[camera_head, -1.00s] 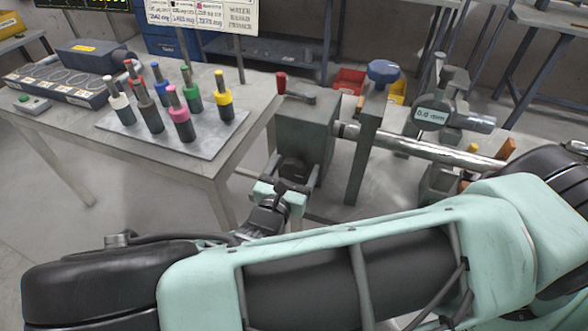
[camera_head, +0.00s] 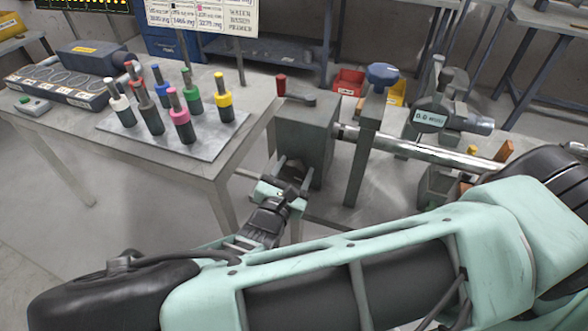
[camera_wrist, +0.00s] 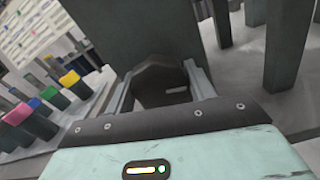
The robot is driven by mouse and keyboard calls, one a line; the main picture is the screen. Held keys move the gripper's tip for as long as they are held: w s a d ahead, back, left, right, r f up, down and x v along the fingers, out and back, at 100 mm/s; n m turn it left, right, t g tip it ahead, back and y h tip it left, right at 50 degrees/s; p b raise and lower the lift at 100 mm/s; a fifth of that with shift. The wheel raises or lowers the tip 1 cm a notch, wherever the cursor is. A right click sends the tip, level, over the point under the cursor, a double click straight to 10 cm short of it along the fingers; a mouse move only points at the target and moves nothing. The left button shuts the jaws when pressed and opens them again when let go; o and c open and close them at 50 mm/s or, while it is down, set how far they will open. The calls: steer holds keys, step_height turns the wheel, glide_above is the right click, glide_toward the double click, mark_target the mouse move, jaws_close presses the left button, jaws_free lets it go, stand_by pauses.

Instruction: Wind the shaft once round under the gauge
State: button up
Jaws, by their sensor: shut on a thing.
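The polished steel shaft (camera_head: 425,149) runs from the grey headstock block (camera_head: 305,130) through an upright plate (camera_head: 363,150) toward the right. The gauge (camera_head: 431,119) sits over the shaft with a small lit display that seems to read 0.0 mm. My gripper (camera_head: 287,176) is at the front of the block, low down. In the wrist view its two fingers (camera_wrist: 160,92) stand either side of a dark angular hub (camera_wrist: 163,78) and are shut on it. The block fills the view behind the hub. My arm hides the shaft's right end.
A table (camera_head: 190,165) at the left bears several coloured-top pegs on a metal plate (camera_head: 170,140). Open floor lies below that table.

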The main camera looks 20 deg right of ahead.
steer(key=m+p, duration=0.1)
steer(key=m, duration=0.4)
steer(key=shift+m+p, duration=0.3)
steer(key=shift+m, duration=2)
steer(key=o, duration=1)
